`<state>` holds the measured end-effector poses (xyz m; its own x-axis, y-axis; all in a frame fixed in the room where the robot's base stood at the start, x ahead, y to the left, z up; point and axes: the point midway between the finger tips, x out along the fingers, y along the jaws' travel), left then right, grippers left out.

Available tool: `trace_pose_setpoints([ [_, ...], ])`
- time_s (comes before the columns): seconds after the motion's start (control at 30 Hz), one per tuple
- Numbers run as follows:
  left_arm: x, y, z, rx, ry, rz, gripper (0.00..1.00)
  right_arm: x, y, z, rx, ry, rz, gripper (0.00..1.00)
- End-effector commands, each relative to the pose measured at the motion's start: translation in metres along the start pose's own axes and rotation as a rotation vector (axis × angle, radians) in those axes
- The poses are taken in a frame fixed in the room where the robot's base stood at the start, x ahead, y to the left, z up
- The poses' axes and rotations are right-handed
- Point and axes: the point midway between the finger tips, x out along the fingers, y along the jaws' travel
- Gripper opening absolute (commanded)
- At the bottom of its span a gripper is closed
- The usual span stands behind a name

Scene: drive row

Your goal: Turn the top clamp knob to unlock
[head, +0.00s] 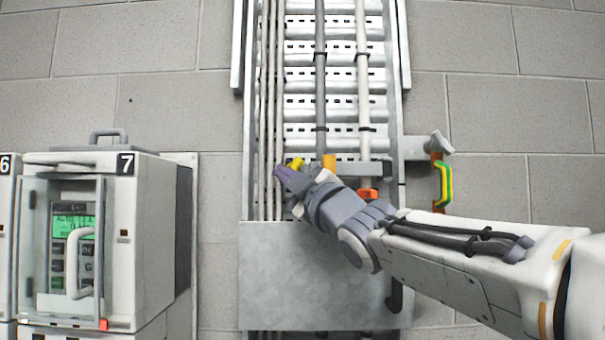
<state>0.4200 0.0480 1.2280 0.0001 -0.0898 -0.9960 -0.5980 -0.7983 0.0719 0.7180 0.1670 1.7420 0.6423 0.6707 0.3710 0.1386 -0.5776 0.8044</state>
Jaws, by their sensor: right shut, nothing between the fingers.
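My right gripper (287,176) is shut and empty, in front of the vertical cable tray (390,90). Its fingertips are close to a small yellow part (296,163) at the crossbar (349,169) on the tray; I cannot tell whether they touch it. An orange part (329,161) sits on the same bar just right of the gripper, and an orange-red part (368,195) sits lower right. I cannot tell which of these is the top clamp knob. My gripper and forearm hide part of the bar. My left gripper is not in view.
A grey bracket (418,148) to the right of the tray carries a yellow-green handle (443,186). Cabinet unit 7 (150,220) stands at the left with a green screen (73,227). A metal plate (290,280) covers the tray below my gripper.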

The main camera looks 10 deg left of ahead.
Motion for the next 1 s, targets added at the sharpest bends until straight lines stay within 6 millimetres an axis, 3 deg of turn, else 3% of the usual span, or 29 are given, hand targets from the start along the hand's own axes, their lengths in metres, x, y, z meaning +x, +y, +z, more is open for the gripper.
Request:
trace_pose_setpoints([
  [1.0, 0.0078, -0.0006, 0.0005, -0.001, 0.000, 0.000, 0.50, -0.0008, -0.0033, 0.0045, 0.003, -0.004, -0.004, 0.00],
])
